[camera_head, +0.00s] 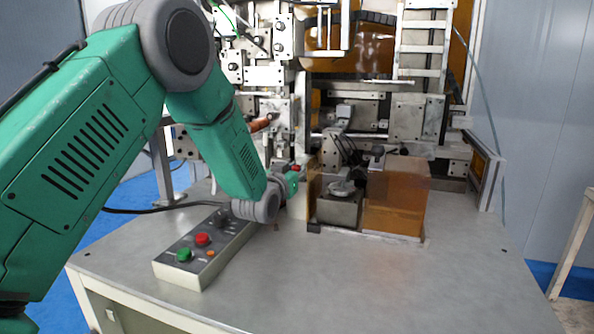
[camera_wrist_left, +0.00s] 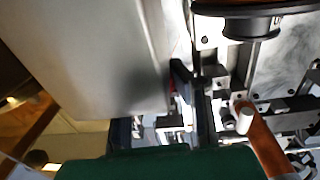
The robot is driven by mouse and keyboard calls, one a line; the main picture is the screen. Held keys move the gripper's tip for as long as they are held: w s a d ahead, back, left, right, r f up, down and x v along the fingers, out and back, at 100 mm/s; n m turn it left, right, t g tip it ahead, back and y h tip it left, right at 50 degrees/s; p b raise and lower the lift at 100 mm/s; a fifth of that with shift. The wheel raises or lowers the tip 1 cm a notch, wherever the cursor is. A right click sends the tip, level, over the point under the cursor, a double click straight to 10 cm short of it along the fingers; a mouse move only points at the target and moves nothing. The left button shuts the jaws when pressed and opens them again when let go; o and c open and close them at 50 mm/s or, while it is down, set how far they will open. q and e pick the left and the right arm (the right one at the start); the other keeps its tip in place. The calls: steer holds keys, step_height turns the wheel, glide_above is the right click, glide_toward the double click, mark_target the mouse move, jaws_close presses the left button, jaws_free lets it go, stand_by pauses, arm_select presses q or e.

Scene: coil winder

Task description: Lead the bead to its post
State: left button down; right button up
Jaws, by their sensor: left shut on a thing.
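My left arm reaches in from the left. Its gripper (camera_head: 295,171) is at the front of the coil winder, left of the amber box, and is mostly hidden by the wrist. A small red spot, seemingly the bead (camera_head: 296,167), shows at the fingertips. In the left wrist view the dark fingers of the gripper (camera_wrist_left: 190,92) are close together, with a sliver of red at their left side. Most of the held thing is hidden. A copper-coloured rod with a pale tip (camera_wrist_left: 262,140) stands apart to the right of the fingers. I cannot tell which part is the post.
A control box (camera_head: 207,247) with red and green buttons lies on the grey table (camera_head: 330,285) below my forearm. An amber box (camera_head: 398,195) and a small metal block (camera_head: 338,208) stand right of the gripper. The winder frame (camera_head: 418,118) rises behind. The table front is clear.

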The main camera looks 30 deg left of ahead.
arm_select(q)
steer(key=shift+f, duration=0.2)
steer(key=c, duration=1.4)
jaws_free()
steer(key=shift+s, duration=0.15)
steer(key=s+d, duration=0.2)
steer(key=s, duration=0.9)
steer(key=shift+s, duration=0.25)
steer(key=shift+d+f, duration=0.1)
